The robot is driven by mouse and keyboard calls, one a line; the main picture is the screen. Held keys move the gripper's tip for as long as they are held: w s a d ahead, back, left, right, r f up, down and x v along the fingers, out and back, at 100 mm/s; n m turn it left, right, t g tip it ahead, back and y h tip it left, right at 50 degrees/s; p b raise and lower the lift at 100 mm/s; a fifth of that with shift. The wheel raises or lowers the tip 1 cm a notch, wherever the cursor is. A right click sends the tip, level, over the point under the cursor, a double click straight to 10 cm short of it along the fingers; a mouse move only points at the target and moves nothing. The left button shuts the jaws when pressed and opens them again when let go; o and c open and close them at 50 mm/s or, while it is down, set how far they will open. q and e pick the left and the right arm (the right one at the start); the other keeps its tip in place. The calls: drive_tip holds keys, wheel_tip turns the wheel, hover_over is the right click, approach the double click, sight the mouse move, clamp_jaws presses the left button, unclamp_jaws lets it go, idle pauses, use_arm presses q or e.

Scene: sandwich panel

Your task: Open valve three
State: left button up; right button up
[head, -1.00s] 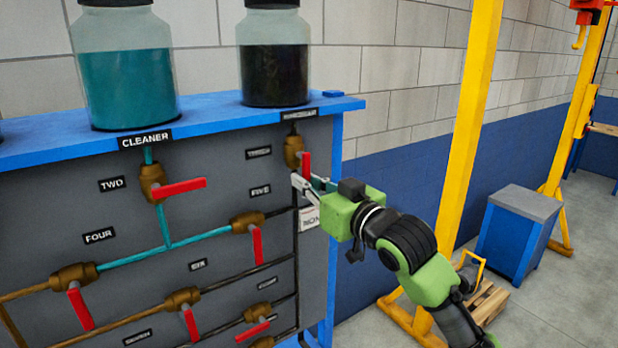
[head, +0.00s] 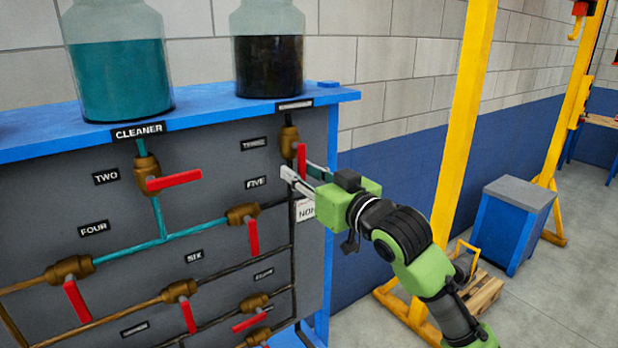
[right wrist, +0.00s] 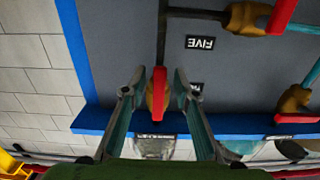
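Valve three is the brass valve (head: 289,139) under the dark jar, by a small blurred label (head: 254,144). Its red handle (head: 302,158) hangs straight down, in line with the vertical pipe. My right gripper (head: 305,172) is at this handle, coming from the right. In the right wrist view, upside down, the red handle (right wrist: 160,88) stands between the two spread fingers of my right gripper (right wrist: 157,85), with a gap on each side. The brass body (right wrist: 151,97) is partly hidden behind the handle. My left gripper is not in view.
Valve five's red handle (head: 253,236) hangs below left, and valve two's handle (head: 174,180) lies farther left. A blue ledge (head: 215,113) carrying the jars runs above. A white sign (head: 305,211) is just below the gripper. A yellow post (head: 461,120) stands to the right.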

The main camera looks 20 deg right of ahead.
drive_tip(key=v, duration=1.1)
drive_tip(key=shift+s+d, duration=0.15)
drive_tip(key=shift+s, duration=0.25)
